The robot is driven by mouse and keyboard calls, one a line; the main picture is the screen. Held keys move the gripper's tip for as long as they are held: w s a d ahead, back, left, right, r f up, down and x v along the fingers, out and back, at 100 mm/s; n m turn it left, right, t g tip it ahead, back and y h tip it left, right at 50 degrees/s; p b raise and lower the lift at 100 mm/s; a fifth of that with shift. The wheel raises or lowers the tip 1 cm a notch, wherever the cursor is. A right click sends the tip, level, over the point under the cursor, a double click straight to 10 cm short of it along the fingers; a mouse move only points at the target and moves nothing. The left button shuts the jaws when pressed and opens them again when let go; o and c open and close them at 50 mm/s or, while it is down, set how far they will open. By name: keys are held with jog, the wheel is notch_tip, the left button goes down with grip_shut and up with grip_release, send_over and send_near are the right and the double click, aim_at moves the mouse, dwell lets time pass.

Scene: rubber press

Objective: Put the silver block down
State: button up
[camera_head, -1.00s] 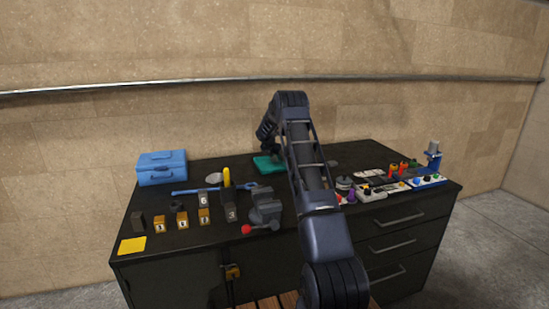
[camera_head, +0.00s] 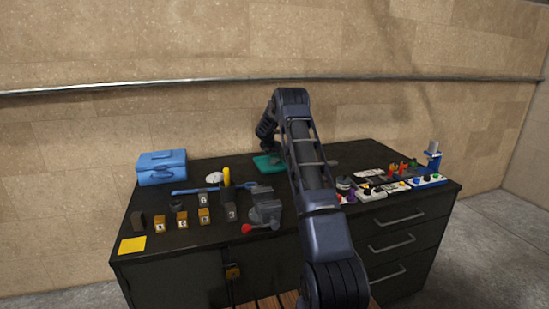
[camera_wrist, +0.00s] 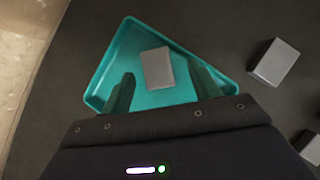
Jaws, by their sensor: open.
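A silver block (camera_wrist: 157,67) lies in a teal tray (camera_wrist: 118,47) in the wrist view. The tray also shows in the head view (camera_head: 264,165), at the back of the bench and left of my arm. My gripper (camera_wrist: 160,80) is open, with its two dark green fingers apart over the tray. The block shows between and just beyond the fingertips. I cannot tell the exact height of the fingers above the tray floor. In the head view the block and my fingertips are hidden or too small to make out.
Two more grey blocks (camera_wrist: 276,63) lie on the dark bench (camera_wrist: 225,25) right of the tray. A blue toolbox (camera_head: 162,168), a vise (camera_head: 265,210) and numbered blocks (camera_head: 182,219) stand at left. Small coloured control boxes (camera_head: 428,180) crowd the right end. A wall closes off the back.

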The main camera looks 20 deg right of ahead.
jog(key=s+a+r+m, duration=0.3)
jog(key=s+a+r, duration=0.1)
jog(key=s+r, duration=0.65)
jog(key=s+a+r+m, duration=0.35)
jog(key=s+r, duration=0.55)
jog(key=r, duration=0.3)
jog(key=s+a+r+m+y, duration=0.1)
jog(key=s+r+m, duration=0.25)
jog(key=s, duration=0.45)
jog(key=s+a+r+m+y, duration=0.1)
jog(key=s+a+r+m, duration=0.2)
jog(key=s, duration=0.6)
jog(key=s+a+f+m+y, duration=0.1)
jog(key=s+m, duration=0.6)
jog(key=s, duration=1)
jog(key=s+a+f+m+y, duration=0.1)
jog(key=s+a+f+m, duration=0.2)
jog(key=s, duration=1.5)
jog(key=m, duration=0.4)
jog(key=shift+s+a+y, duration=0.2)
jog(key=shift+a+y, duration=0.05)
jog(key=shift+y, duration=0.05)
jog(key=shift+o, duration=0.5)
jog(key=shift+r, duration=0.1)
